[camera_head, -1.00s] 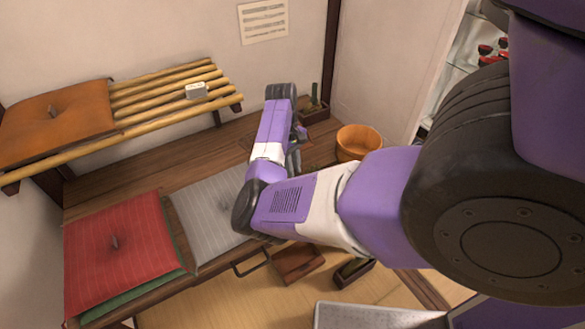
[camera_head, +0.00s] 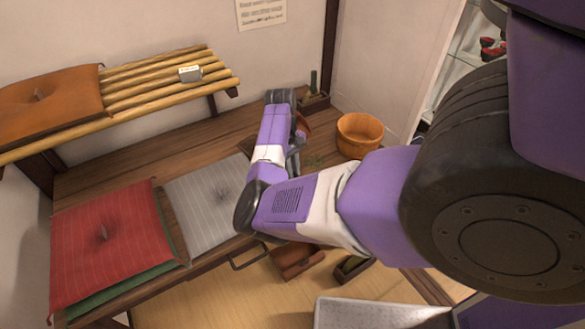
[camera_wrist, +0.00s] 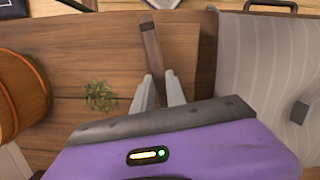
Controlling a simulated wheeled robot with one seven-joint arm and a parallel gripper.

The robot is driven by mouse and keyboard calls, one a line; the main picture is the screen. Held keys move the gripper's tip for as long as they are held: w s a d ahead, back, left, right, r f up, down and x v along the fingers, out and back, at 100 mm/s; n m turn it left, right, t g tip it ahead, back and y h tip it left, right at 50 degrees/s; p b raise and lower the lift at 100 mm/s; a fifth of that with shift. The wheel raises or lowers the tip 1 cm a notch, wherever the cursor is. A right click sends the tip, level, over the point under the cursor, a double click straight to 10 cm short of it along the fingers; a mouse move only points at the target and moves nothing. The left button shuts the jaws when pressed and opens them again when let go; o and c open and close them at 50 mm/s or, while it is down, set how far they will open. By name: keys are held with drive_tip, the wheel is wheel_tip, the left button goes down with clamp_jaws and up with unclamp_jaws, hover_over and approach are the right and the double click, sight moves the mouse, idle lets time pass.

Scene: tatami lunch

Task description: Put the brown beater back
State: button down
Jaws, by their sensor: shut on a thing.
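In the wrist view the brown beater (camera_wrist: 153,55) shows as a dark brown bar standing between the fingers of my gripper (camera_wrist: 160,93). My gripper is shut on its near end, and the bar extends away from the fingers above the dark wooden platform. In the head view my purple arm hides most of the gripper and the beater. A reddish-brown piece (camera_head: 303,125) shows just right of my wrist there; I cannot tell if it is part of the beater.
A grey cushion (camera_head: 212,195) and a red cushion (camera_head: 105,235) lie on the platform to the left. A wooden bucket (camera_head: 359,135) and a green sprig (camera_head: 315,160) are to the right. A slatted shelf (camera_head: 150,85) is on the wall. A planter box (camera_head: 313,103) stands in the back corner.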

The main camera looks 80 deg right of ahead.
drive_tip(key=c, duration=1.3)
unclamp_jaws()
drive_tip(key=shift+f, duration=0.1)
drive_tip(key=shift+w+d+r, duration=0.15)
drive_tip(key=shift+w+r, duration=0.05)
drive_tip(key=shift+r, duration=1.1)
drive_tip(key=shift+w+d+r, duration=0.15)
drive_tip(key=shift+d+r, duration=0.05)
drive_tip(key=shift+r, duration=1.05)
drive_tip(key=shift+w+d+r, duration=0.15)
drive_tip(key=shift+w+r, duration=0.05)
drive_tip(key=shift+r, duration=1.1)
